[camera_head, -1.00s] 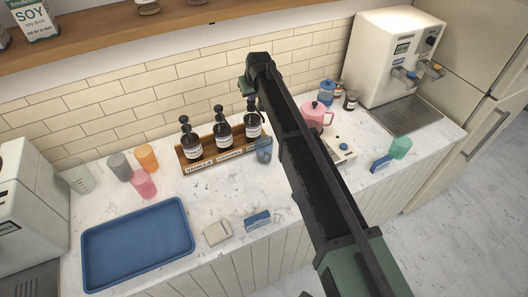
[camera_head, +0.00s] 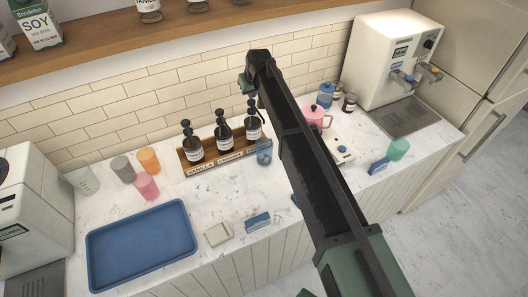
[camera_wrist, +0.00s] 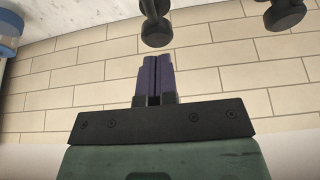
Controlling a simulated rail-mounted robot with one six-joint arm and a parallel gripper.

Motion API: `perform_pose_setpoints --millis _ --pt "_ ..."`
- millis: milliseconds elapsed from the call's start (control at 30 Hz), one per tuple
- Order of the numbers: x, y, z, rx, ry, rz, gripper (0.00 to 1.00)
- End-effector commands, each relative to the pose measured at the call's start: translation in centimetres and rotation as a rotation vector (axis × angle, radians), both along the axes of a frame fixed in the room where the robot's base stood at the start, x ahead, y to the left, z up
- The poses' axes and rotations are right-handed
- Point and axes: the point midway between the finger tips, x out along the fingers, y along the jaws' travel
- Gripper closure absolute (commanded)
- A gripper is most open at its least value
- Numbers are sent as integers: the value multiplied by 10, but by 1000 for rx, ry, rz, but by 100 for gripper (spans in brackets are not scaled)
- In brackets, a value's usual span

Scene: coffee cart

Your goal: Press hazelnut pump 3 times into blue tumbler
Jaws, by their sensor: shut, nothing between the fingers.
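Three dark pump bottles stand in a wooden rack (camera_head: 212,165) against the tiled wall. Which one is hazelnut is not clear, as the labels are too small to read surely. The right bottle (camera_head: 253,131) has its pump just below my gripper (camera_head: 249,88). A translucent blue tumbler (camera_head: 264,152) stands upright in front of the right bottle. In the wrist view, my gripper (camera_wrist: 155,80) is shut and empty, its purple fingers together. A black pump head (camera_wrist: 155,28) is just beyond the fingertips, seemingly apart from them. A second pump head (camera_wrist: 286,14) is to the right.
A blue tray (camera_head: 140,245) lies at front left, with pink (camera_head: 146,187), grey (camera_head: 123,168) and orange (camera_head: 149,160) cups behind it. A pink pot (camera_head: 318,116) and coffee machine (camera_head: 395,55) stand right. A wooden shelf (camera_head: 180,25) runs above. Counter between tray and rack is clear.

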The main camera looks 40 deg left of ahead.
Motion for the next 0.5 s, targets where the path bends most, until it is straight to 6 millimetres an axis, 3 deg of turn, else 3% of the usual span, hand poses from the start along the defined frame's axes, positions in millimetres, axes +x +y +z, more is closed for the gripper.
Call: perform_pose_setpoints --millis 500 --pt "0 0 -7 0 0 0 100"
